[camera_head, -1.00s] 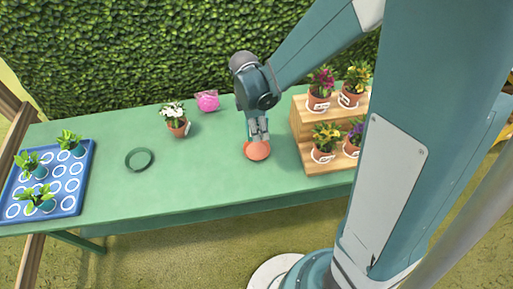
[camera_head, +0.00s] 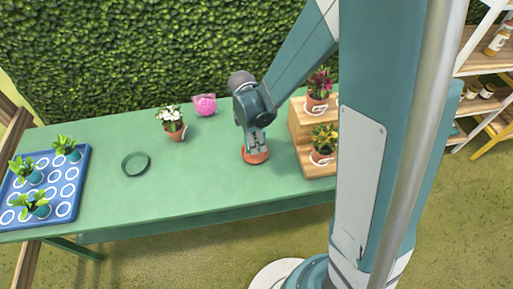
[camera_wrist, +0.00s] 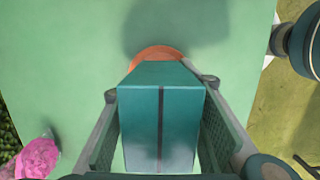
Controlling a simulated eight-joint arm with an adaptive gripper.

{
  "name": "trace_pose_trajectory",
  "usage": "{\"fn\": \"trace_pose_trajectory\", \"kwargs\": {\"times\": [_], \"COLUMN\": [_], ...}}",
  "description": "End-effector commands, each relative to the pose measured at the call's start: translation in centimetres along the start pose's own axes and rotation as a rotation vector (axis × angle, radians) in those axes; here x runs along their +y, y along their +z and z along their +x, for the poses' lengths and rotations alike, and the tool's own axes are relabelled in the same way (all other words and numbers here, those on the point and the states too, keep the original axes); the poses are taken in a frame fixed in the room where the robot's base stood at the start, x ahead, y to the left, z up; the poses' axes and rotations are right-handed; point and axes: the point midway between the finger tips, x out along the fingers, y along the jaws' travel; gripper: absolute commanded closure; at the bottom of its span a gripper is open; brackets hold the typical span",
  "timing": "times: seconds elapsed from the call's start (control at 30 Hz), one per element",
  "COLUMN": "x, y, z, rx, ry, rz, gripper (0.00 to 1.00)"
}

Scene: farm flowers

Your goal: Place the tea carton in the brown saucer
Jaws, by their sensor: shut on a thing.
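The tea carton (camera_wrist: 160,125) is a teal box with a dark stripe, held between the two fingers of my gripper (camera_wrist: 160,140) in the wrist view. In the head view my gripper (camera_head: 256,145) points down over the brown saucer (camera_head: 247,159), an orange-brown round dish on the green table. The saucer's far rim (camera_wrist: 155,52) shows beyond the carton in the wrist view; the carton hides the rest. The carton is hard to make out in the head view, and I cannot tell whether it touches the saucer.
A wooden stepped stand (camera_head: 302,134) with potted flowers is close on the right. A white-flowered pot (camera_head: 175,133), a pink bag (camera_head: 205,105) and a green round dish (camera_head: 136,164) are to the left. A blue tray (camera_head: 68,208) with several plants lies at the far left.

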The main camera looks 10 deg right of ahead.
Motion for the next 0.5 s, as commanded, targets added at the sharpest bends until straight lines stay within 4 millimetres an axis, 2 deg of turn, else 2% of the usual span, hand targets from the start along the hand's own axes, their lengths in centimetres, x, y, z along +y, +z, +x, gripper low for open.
{"fn": "trace_pose_trajectory", "kwargs": {"times": [0.33,0.5], "x": [0.0,0.0], "y": [0.0,-0.2], "z": [0.1,1.2], "rx": [0.0,0.0], "ry": [0.0,0.0], "rz": [0.0,0.0], "gripper": [0.79,0.79]}}
